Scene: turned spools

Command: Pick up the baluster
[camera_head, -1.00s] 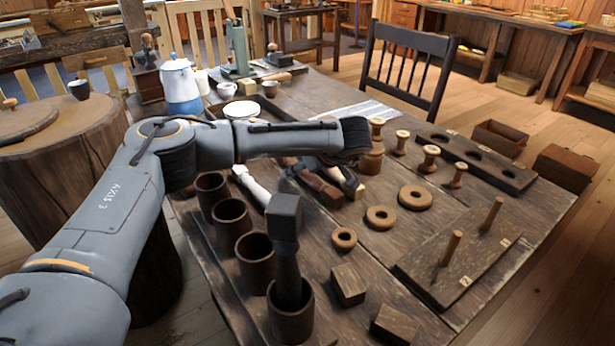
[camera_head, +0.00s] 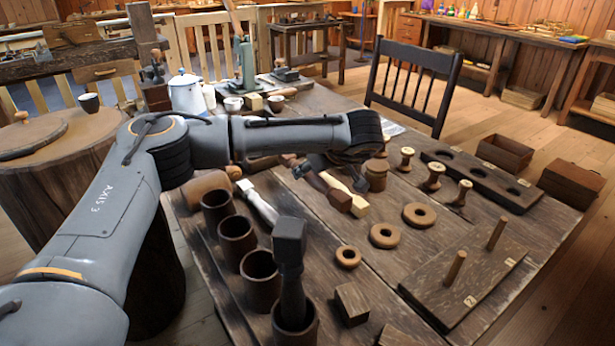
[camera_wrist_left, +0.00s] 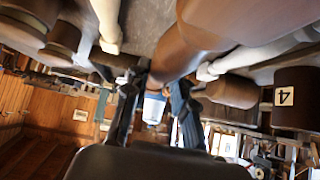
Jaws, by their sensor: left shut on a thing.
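My left gripper (camera_wrist_left: 155,105) is shut on a brown turned baluster (camera_wrist_left: 200,35), which passes between its fingers in the left wrist view. In the head view the left gripper (camera_head: 318,165) is partly hidden under its own wrist, and the brown baluster's near end (camera_head: 338,199) shows below it. A pale-ended piece (camera_head: 357,206) lies close beside that end. A white turned piece (camera_head: 258,203) lies to the left, and a thick brown one (camera_head: 206,187) beyond the cups. I cannot tell whether the held baluster is clear of the table. My right gripper is not in view.
Several dark cups (camera_head: 237,241) line the left side; a mallet (camera_head: 291,255) stands in the nearest. Wooden rings (camera_head: 385,235), spools (camera_head: 433,177), a pegged board (camera_head: 440,290) and a holed rack (camera_head: 455,172) lie to the right. A kettle (camera_head: 187,93) stands at the back.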

